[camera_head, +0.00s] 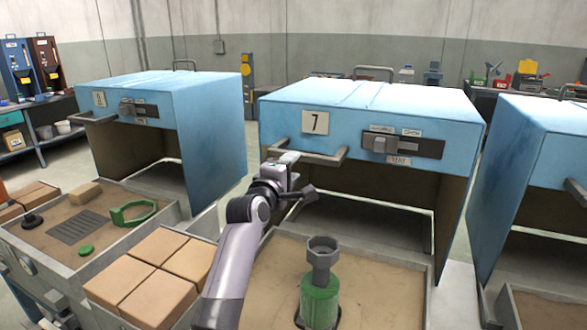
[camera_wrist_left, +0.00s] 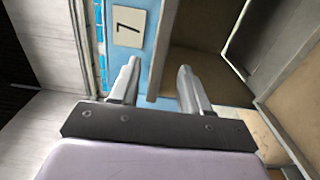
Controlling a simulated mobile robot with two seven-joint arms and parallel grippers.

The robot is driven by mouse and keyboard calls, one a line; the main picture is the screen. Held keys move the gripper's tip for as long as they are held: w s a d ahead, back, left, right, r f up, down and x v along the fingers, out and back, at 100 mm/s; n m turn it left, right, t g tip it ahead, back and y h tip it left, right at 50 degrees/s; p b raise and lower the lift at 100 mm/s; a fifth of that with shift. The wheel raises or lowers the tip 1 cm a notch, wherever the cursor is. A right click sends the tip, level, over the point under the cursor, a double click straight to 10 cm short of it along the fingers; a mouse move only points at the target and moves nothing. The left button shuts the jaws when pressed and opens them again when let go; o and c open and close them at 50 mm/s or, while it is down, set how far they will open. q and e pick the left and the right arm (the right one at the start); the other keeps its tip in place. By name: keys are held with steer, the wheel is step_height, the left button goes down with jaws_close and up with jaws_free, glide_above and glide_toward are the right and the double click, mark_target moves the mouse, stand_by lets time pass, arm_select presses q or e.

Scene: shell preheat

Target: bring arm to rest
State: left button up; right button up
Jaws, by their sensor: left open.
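My left arm (camera_head: 235,265) reaches up from the bottom of the head view. Its gripper (camera_head: 284,162) is at the left part of the grey bar handle (camera_head: 322,158) on the blue hood marked 7 (camera_head: 350,105). In the left wrist view the two fingers (camera_wrist_left: 157,78) are apart. The grey handle bar (camera_wrist_left: 161,50) shows between them in that picture, and I cannot tell whether either finger touches it. The number plate (camera_wrist_left: 129,27) is just beyond the fingers. My right gripper is in neither view.
The hood stands raised over a sand-coloured bed holding a green and grey post (camera_head: 321,285). Tan blocks (camera_head: 150,275) lie left of my arm. A second blue hood (camera_head: 215,130) stands left, another (camera_head: 540,145) right. A black-and-grey latch panel (camera_head: 402,146) is on the hood front.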

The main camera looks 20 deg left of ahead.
arm_select(q)
steer(key=s+f+m+g, duration=0.7)
steer(key=s+f+m, duration=0.3)
steer(key=s+f, duration=0.85)
steer(key=s+f+m+g, duration=0.2)
steer(key=s+m, duration=0.1)
steer(key=s, duration=0.6)
steer(key=s+d+f+m+g, duration=0.1)
steer(key=s+f+m+g, duration=0.2)
steer(key=s, duration=0.6)
steer(key=s+f+m+g, duration=0.2)
steer(key=s+m, duration=0.2)
steer(key=s, duration=0.5)
steer(key=w+d+f+t+h+p, duration=0.1)
steer(key=w+d+f+t, duration=0.2)
steer(key=w+f+t, duration=0.3)
steer(key=shift+f+h+p, duration=0.3)
steer(key=shift+f+p, duration=0.1)
steer(key=shift+f, duration=0.5)
steer(key=shift+d+t, duration=0.1)
steer(key=shift+t, duration=0.2)
